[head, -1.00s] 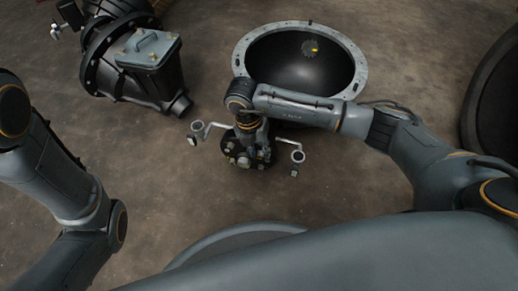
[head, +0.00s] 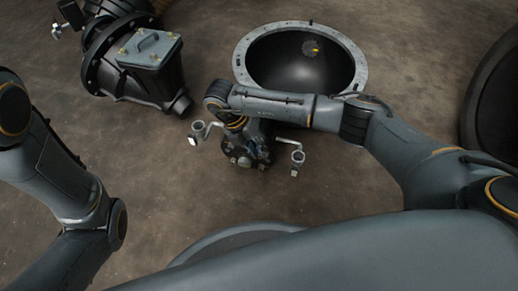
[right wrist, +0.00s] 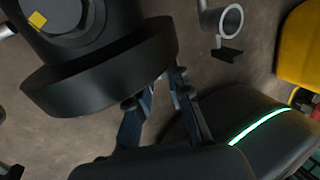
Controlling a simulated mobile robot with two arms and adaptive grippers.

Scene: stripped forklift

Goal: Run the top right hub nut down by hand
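The hub (head: 238,157), a dark round part with several studs or nuts on its face, stands on the floor at the centre of the head view. My right arm reaches over it, and its wrist covers the hub's far side. My right gripper (head: 256,143) points down at the hub. In the right wrist view the two fingers (right wrist: 160,88) slant toward each other beside a thick black disc (right wrist: 105,75). Their tips are partly hidden at its edge, so I cannot tell if they hold a nut. The top right nut cannot be made out. My left arm shows, but not its gripper.
A large black bowl with a grey rim (head: 242,62) lies behind. A black housing with a grey cover (head: 149,50) lies back left. Floor is clear front left.

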